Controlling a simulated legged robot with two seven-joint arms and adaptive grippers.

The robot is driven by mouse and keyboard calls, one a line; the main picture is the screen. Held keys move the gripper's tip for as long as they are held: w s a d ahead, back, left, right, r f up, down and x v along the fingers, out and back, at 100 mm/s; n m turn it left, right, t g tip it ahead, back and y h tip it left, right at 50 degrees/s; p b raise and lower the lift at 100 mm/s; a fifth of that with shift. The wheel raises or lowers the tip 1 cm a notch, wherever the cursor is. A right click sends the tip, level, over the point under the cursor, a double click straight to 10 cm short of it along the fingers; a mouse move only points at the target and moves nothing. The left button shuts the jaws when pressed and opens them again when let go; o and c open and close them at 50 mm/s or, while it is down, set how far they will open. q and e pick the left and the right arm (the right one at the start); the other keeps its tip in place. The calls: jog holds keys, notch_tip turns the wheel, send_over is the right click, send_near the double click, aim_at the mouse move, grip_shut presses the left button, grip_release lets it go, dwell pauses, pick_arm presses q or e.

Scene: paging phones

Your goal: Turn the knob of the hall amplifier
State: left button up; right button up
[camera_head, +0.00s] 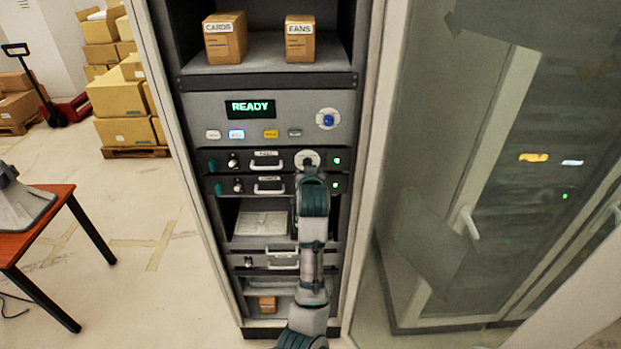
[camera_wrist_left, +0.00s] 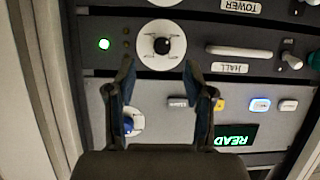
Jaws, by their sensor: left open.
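The hall amplifier (camera_head: 219,162) is the upper of two similar slim units in the rack; its HALL label (camera_wrist_left: 230,68) shows upside down in the left wrist view. Its knob (camera_wrist_left: 164,46) is a small black cap on a round white dial (camera_head: 307,155). My left gripper (camera_wrist_left: 158,66) is open and faces the panel. Its two fingertips lie either side of the knob's line, with the knob showing just past them; I cannot tell whether they touch it. In the head view my left arm (camera_head: 313,205) hides the fingers and part of the dial. My right gripper is not in view.
Above is a panel with a READY display (camera_head: 250,108), several buttons and a blue knob (camera_head: 327,120). The TOWER unit (camera_wrist_left: 245,8) sits directly below the hall amplifier. Small boxes (camera_head: 226,42) stand on the top shelf. A glass door (camera_head: 440,150) is at right.

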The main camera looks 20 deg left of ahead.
pick_arm(q)
jog(key=v, duration=0.3)
jog(key=shift+s+d, duration=0.15)
jog(key=shift+s, duration=0.05)
